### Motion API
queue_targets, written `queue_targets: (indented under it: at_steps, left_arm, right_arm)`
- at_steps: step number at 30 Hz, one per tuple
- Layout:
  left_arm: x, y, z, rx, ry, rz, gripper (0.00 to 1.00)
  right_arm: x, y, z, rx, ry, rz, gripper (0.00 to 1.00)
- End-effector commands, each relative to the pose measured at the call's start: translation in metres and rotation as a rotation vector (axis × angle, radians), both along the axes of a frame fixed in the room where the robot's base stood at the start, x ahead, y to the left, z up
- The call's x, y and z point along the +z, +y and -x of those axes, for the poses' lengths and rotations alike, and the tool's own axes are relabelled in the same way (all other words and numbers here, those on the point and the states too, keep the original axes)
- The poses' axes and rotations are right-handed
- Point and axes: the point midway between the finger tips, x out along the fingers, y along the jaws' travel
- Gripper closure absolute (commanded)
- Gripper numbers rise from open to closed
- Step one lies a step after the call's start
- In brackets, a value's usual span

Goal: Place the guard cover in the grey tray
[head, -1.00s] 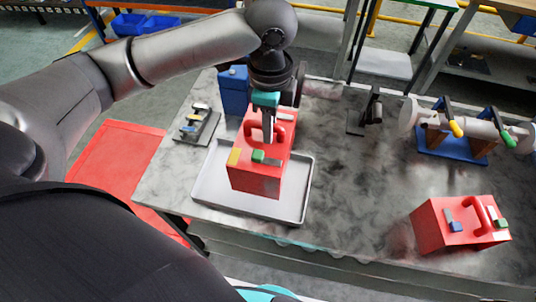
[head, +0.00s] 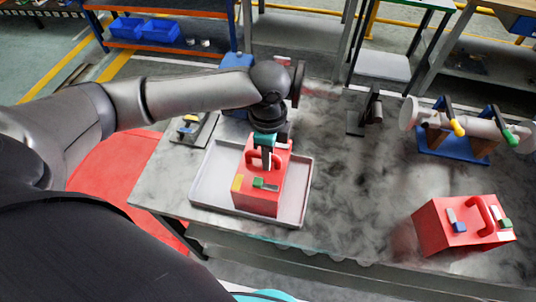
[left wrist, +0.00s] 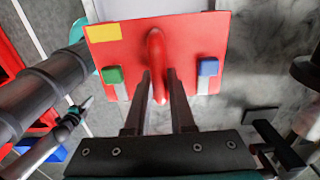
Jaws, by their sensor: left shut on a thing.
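The red guard cover (head: 259,198), a box with a loop handle, a yellow label and green and blue tabs, is upright over the grey tray (head: 208,185), inside its rim. I cannot tell whether its underside touches the tray floor. My left gripper (head: 265,160) points down from above, its fingers shut on the handle. In the left wrist view, the fingers (left wrist: 160,78) lie on both sides of the red handle on the cover's top (left wrist: 190,42). A second red cover (head: 445,230) with a similar handle stands at the right of the table. My right gripper is not seen.
A small dark stand with parts (head: 193,129) sits left of the tray, close to my left arm. A blue bin (head: 237,62) is behind. A blue base with a white cylinder (head: 455,145) stands at the back right. The table's middle (head: 360,190) is clear.

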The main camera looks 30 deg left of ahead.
Motion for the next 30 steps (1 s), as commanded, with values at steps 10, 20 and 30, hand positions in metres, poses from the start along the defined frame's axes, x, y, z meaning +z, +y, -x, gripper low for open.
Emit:
queue_targets:
  at_steps: [10, 20, 30]
  left_arm:
    - [-0.002, 0.0, 0.0, 0.0, 0.0, 0.0, 0.59]
    - [-0.002, 0.0, 0.0, 0.001, 0.0, 0.0, 0.48]
    - [0.047, 0.0, -0.002, 0.001, -0.005, 0.001, 0.48]
  right_arm:
    - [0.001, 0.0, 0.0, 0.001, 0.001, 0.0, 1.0]
    - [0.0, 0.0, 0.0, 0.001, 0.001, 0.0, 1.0]
    - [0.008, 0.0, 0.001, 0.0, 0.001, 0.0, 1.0]
